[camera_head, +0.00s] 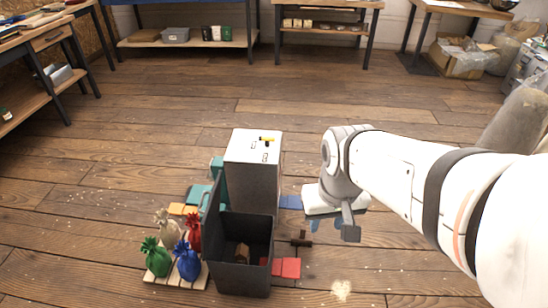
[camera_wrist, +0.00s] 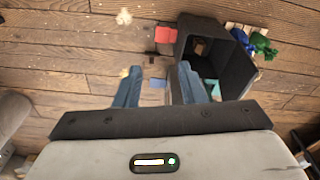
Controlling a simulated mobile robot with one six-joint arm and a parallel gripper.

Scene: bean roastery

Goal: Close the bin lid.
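The dark grey bin (camera_head: 241,280) stands on the floor in the lower middle of the head view, with its mouth open upward and a small brown thing inside. Its lid (camera_head: 213,212) stands up as a dark panel along the bin's left side, open. The bin also shows in the wrist view (camera_wrist: 226,45), at the upper right. My gripper (camera_head: 350,225) is to the right of the bin, apart from it. In the wrist view its two blue-grey fingers (camera_wrist: 153,85) are spread with nothing held between them. The lid's outline is unclear in the wrist view.
A pale box-shaped cabinet (camera_head: 254,165) with a yellow item on top stands right behind the bin. Coloured sacks (camera_head: 187,262) sit on a slatted pallet to its left. Red pieces (camera_head: 287,267) lie to its right. Workbenches line the back; open floor lies between.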

